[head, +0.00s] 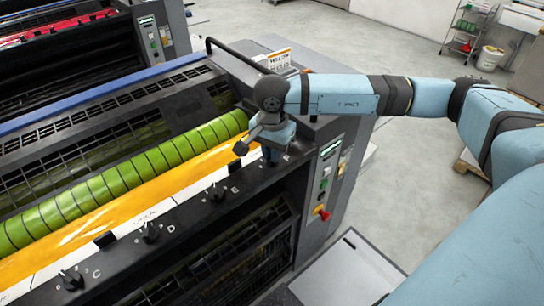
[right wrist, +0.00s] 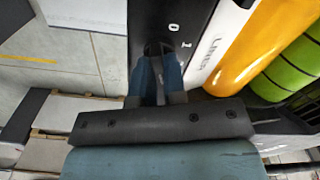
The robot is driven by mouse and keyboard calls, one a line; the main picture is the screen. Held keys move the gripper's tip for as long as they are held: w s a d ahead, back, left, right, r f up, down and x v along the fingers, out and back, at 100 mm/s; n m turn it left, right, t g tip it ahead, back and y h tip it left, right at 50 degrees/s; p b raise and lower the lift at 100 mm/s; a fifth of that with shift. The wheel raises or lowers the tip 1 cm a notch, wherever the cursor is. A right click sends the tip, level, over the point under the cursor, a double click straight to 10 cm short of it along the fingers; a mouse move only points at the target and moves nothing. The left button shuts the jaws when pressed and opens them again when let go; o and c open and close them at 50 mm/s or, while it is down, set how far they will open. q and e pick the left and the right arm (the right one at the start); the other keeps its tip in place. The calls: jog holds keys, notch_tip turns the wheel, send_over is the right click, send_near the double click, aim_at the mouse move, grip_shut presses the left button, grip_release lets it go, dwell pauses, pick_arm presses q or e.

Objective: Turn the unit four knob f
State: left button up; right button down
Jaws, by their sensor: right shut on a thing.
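My right gripper (head: 271,155) reaches down to the black rail (head: 190,205) at the right end of the yellow ink unit, past the knob marked E. In the right wrist view its two blue fingers (right wrist: 156,72) are shut on a small dark knob (right wrist: 153,48) on the rail. The fingers hide most of the knob, so its angle is unclear. The scale marks 0 and 1 show beside it. By its place after E, this is knob F. My left gripper is not in view.
Knobs E (head: 217,192), D (head: 150,233) and C (head: 70,280) stand along the same rail. A yellow ink roller (head: 120,205) and green roller (head: 130,175) lie behind it. A control panel with a red knob (head: 322,213) is at the unit's right end.

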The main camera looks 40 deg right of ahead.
jog(key=shift+m+b, duration=0.35)
jog(key=shift+m, duration=0.25)
jog(key=c, duration=1.2)
grip_release()
notch_tip(320, 180, up, 14)
jog(key=shift+f+b, duration=0.1)
jog(key=shift+b, duration=0.2)
jog(key=shift+s, duration=0.1)
